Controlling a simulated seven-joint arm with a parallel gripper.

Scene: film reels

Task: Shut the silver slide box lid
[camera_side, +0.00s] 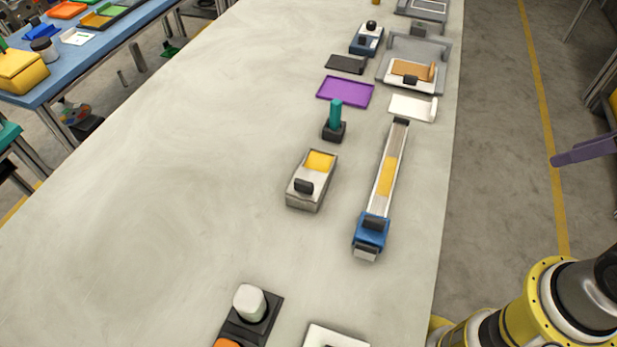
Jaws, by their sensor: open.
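The silver slide box (309,202) sits near the middle of the pale table in the side view. Its lid, with a dark block-shaped handle (304,186), covers the near part of the box. A yellow area (320,160) shows uncovered at the far end, so the lid appears partly open. Nothing is touching the box. My gripper is not clearly in view; only part of my yellow and grey arm shows at the lower right.
A long silver rail (395,160) with a blue end block (371,232) lies right of the box. A teal peg in a dark base (334,132) stands just behind it. A purple tray (346,92) lies farther back. The table left of the box is clear.

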